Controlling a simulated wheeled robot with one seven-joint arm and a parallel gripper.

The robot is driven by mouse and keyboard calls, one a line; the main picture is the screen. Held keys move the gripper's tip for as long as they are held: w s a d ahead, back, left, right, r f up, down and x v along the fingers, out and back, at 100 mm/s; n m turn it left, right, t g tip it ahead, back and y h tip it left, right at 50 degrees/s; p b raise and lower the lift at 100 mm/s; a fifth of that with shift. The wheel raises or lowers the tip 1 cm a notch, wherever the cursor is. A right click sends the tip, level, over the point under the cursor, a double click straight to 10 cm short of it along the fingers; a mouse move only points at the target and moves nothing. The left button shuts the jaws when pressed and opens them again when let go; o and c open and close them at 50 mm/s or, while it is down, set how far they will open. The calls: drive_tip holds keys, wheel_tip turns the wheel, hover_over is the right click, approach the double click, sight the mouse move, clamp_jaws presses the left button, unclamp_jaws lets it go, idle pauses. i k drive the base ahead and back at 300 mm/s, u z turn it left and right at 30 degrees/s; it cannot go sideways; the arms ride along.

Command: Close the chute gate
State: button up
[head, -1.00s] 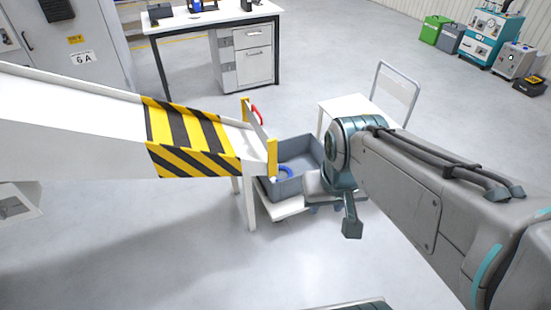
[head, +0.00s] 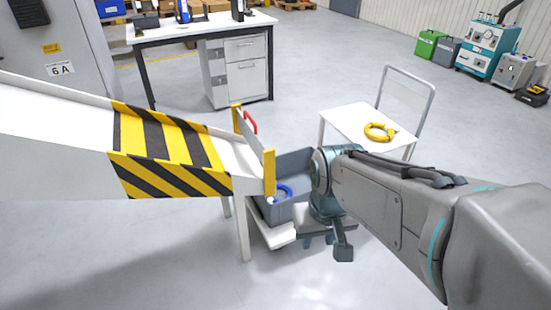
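The white chute (head: 60,130) slopes down from the left and has a yellow and black striped band (head: 170,150) near its lower end. The chute gate (head: 252,142) is a pale plate between two yellow posts at that end, with a red handle (head: 250,121) on its far side. I cannot tell how far the gate is open. My gripper (head: 341,247) hangs down from my wrist, to the right of the gate and clear of it. Its fingers are mostly hidden, so its opening is unclear.
A grey bin (head: 262,211) with a blue coil (head: 283,192) stands below the chute's end, partly behind my arm. A white cart (head: 345,120) behind holds a yellow coil (head: 378,132). A desk (head: 200,31) stands at the back. The floor in front is clear.

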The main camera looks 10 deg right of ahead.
sight(250, 133)
drive_tip(key=u, duration=0.5)
drive_tip(key=i, duration=1.25)
drive_tip(key=z, duration=0.6)
